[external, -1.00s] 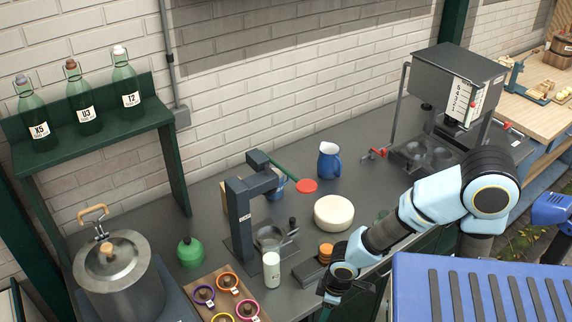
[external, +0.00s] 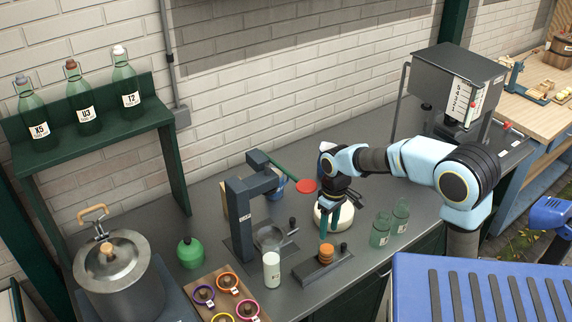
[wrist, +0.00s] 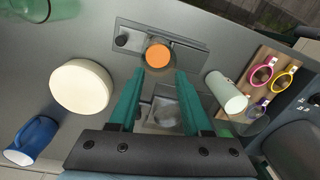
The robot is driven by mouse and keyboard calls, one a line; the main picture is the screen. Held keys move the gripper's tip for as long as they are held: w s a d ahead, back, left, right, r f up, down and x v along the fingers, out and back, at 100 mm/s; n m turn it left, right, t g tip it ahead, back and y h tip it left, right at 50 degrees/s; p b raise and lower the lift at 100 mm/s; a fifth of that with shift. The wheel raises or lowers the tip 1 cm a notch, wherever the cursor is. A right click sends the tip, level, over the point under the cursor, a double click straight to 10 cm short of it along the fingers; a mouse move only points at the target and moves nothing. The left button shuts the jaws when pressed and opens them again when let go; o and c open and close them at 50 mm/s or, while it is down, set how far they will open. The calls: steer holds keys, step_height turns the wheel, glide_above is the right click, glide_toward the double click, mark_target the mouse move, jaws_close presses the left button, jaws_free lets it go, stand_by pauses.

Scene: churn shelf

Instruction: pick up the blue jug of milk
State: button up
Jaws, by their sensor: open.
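The blue jug (wrist: 35,138) with a white mouth stands at the lower left of the wrist view, off to the side of my fingers. In the external view only a bit of its pale rim (external: 326,146) shows behind my wrist; the rest is hidden. My gripper (external: 328,226) points down over the counter, in front of the white cheese round and above the orange stack. In the wrist view my gripper (wrist: 159,82) has its two green fingers apart, with nothing held between them.
The white round (wrist: 80,88) sits between the jug and my fingers. The orange stack (external: 326,252) stands on a dark base. A milk bottle (external: 271,269), a dark press (external: 239,215) and a mug tray (wrist: 277,77) are nearby. Green jars (external: 380,231) stand right of my gripper.

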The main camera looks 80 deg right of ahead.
steer(key=w+d+m+g+h, duration=0.1)
steer(key=d+m+g+h, duration=0.25)
steer(key=d+m, duration=2.3)
steer(key=shift+s+d+f+n+t+h+p, duration=0.1)
steer(key=shift+s+d+f+n+p, duration=0.45)
steer(key=shift+d+f+n, duration=0.95)
steer(key=shift+s+d+f+n+t+h+p, duration=0.15)
steer(key=shift+d+f+n+p, duration=0.75)
steer(key=shift+d+f, duration=1.1)
steer(key=shift+s+d+f+n+h+p, duration=0.1)
steer(key=shift+s+d+f+n+p, duration=0.4)
steer(key=shift+d+f+n, duration=1.25)
steer(key=shift+w+d+r+m, duration=0.15)
steer(key=shift+d+r+m, duration=0.35)
steer(key=shift+r, duration=0.05)
steer(key=shift+c, duration=0.3)
jaws_close()
steer(key=shift+r, duration=0.1)
